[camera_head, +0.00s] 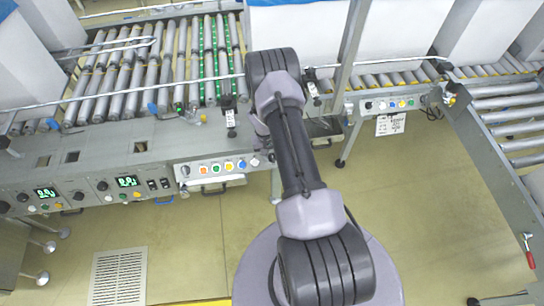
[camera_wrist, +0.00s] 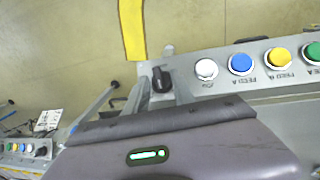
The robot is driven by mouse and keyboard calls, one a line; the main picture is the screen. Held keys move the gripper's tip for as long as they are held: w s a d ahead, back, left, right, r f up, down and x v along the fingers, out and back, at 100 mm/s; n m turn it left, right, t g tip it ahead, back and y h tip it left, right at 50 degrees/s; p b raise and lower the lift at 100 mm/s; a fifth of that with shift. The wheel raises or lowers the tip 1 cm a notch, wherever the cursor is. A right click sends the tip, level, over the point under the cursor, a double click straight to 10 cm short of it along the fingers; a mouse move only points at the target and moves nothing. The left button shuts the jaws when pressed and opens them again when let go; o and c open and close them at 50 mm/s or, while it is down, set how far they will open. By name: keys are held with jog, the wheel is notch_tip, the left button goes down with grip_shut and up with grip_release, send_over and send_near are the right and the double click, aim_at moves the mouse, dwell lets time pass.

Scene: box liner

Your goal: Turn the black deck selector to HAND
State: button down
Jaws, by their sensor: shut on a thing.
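The black deck selector (camera_wrist: 161,79) sits at the left end of a grey button panel (camera_wrist: 230,90) in the wrist view, beside a white button. My gripper (camera_wrist: 160,88) is at the selector, with light grey finger parts close on either side of its knob, and is shut on it. My purple gripper housing covers the lower part of this view, and the selector's position markings cannot be read. In the head view the same panel (camera_head: 192,183) is at centre left, and my arm hides the gripper and most of the selector.
White (camera_wrist: 206,69), blue (camera_wrist: 240,64), yellow (camera_wrist: 278,57) and green (camera_wrist: 314,51) buttons sit close beside the selector. Another button panel (camera_head: 365,106) is on the right conveyor. Roller conveyors run behind; the floor (camera_head: 430,190) at right is mostly clear.

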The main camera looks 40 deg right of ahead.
jog(key=n+h+b, duration=0.1)
jog(key=b, duration=0.1)
jog(key=n+h+b, duration=0.1)
jog(key=b, duration=0.1)
jog(key=n+h+b, duration=0.1)
jog(key=b, duration=0.1)
jog(key=shift+a+f+n+g, duration=0.3)
jog(key=shift+f+g, duration=0.05)
jog(key=shift+g, duration=0.05)
jog(key=n+h+b, duration=0.1)
jog(key=b, duration=0.1)
jog(key=shift+a+r+n+b, duration=0.1)
jog(key=shift+n+b, duration=0.2)
jog(key=shift+b, duration=0.05)
jog(key=shift+r+h, duration=0.1)
jog(key=shift+h, duration=0.2)
jog(key=c, duration=1.4)
grip_release()
jog(key=shift+c, duration=0.2)
jog(key=p+v, duration=0.6)
jog(key=v, duration=1.1)
jog(key=shift+r+p, duration=0.2)
jog(key=shift+p, duration=0.1)
jog(key=shift+w+a, duration=0.1)
